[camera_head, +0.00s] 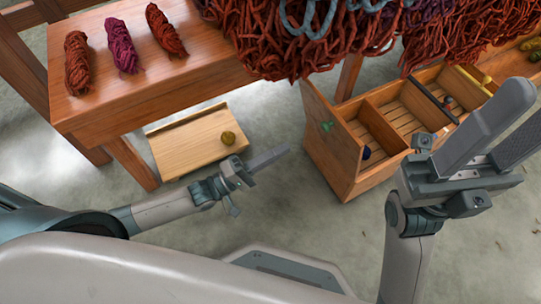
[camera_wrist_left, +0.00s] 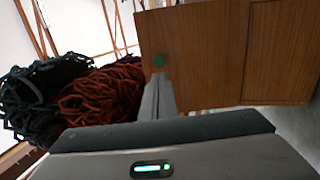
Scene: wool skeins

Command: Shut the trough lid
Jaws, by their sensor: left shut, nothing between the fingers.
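The long wooden trough (camera_head: 348,183) stands open on the floor at right of centre, its compartments showing. A green knob (camera_head: 328,126) sits on its left end panel; I cannot tell which board is the lid. In the left wrist view a brown wooden panel (camera_wrist_left: 205,50) carries a green spot (camera_wrist_left: 160,60), just beyond my fingertips. My left gripper (camera_head: 286,150) is shut and empty, left of the trough and apart from it in the head view. My right gripper (camera_head: 528,112) is open, in front of the trough's right part, hiding some of it.
A wooden table (camera_head: 100,112) with several skeins stands at left. A pale board (camera_head: 185,150) with a yellow ball (camera_head: 228,138) lies below it. Red wool (camera_head: 285,45) hangs over the trough's back. Dark wool (camera_wrist_left: 45,85) shows in the wrist view.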

